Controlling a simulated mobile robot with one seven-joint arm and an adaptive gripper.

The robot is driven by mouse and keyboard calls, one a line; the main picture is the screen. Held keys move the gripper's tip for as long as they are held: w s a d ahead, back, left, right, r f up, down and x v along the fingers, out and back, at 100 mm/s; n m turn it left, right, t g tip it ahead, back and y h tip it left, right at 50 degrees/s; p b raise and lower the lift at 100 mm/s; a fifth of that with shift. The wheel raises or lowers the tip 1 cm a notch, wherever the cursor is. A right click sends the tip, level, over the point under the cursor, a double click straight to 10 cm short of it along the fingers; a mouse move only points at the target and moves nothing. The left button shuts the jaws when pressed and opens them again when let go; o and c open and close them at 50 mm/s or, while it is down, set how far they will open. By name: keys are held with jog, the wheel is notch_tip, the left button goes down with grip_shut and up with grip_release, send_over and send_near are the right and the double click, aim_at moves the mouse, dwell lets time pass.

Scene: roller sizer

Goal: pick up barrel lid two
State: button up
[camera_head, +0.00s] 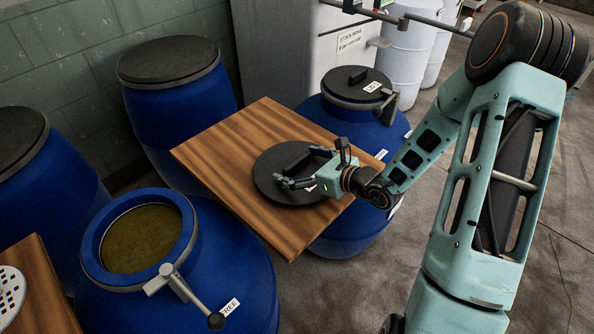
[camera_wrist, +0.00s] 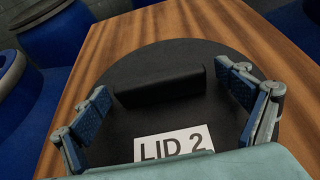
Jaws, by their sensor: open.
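Barrel lid two is a black round lid (camera_head: 270,183) lying flat on a wooden board. In the wrist view the lid (camera_wrist: 130,75) has a raised black bar handle (camera_wrist: 160,84) and a white label reading "LID 2" (camera_wrist: 174,144). My gripper (camera_head: 308,172) is low over the lid. In the wrist view its two fingers (camera_wrist: 168,90) are apart, one on each side of the handle, with a gap at both ends. The gripper is open and empty. The lid's near edge is hidden by my gripper body.
The wooden board (camera_head: 228,150) spans between barrels. An open blue barrel (camera_head: 235,270) with murky contents and a clamp lever stands front left. A lidded blue barrel (camera_head: 345,115) stands behind the board. More closed blue barrels (camera_head: 180,95) line the wall. Floor at right is clear.

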aim_at(297, 160)
jog(key=c, duration=1.6)
jog(key=shift+o, duration=0.2)
jog(key=shift+r, duration=0.1)
jog(key=shift+r+p, duration=0.6)
jog(key=shift+r, duration=4.35)
